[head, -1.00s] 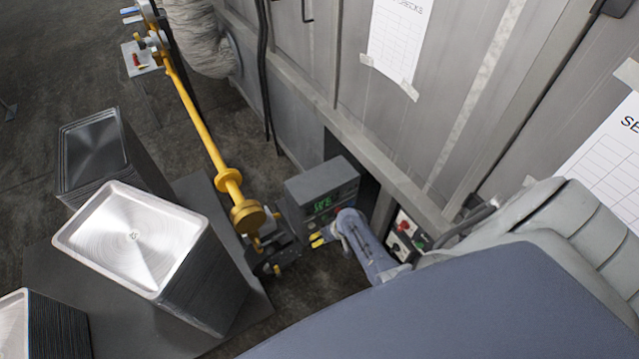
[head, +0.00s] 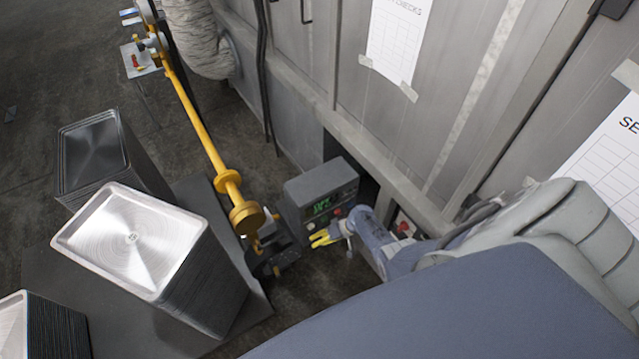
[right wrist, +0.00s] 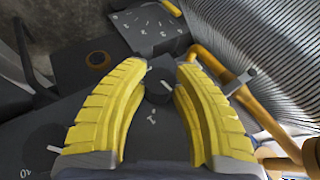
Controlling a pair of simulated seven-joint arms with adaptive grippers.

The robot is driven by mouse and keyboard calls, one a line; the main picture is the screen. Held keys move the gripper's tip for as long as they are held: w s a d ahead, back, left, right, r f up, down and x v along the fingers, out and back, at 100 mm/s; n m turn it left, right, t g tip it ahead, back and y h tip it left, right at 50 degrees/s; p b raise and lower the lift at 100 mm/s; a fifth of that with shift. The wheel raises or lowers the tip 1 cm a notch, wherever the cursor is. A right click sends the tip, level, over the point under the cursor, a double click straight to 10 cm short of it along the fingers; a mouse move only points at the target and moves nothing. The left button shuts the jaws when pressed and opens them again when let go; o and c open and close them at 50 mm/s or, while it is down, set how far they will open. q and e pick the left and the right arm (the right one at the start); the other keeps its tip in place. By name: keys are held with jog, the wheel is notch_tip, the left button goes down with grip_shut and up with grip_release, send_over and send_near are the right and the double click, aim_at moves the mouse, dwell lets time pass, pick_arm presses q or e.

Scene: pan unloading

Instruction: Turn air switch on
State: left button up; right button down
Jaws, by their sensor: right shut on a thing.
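The air switch appears to be the dark knob (right wrist: 158,86) on a dark panel (right wrist: 140,135) in the right wrist view. In the head view my right gripper (head: 319,238) shows as small yellow fingers beside the dark unit (head: 268,262) at the foot of the yellow pipe; the knob cannot be made out there. My left gripper is not in view.
A grey control box (head: 322,185) with a green display stands just behind the gripper. The yellow pipe (head: 200,120) runs up to the left. Stacks of metal trays (head: 130,238) stand at left. A grey panelled wall (head: 440,90) is at right.

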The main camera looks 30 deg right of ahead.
jog(key=c, duration=1)
grip_release()
jog(key=shift+v, duration=3.75)
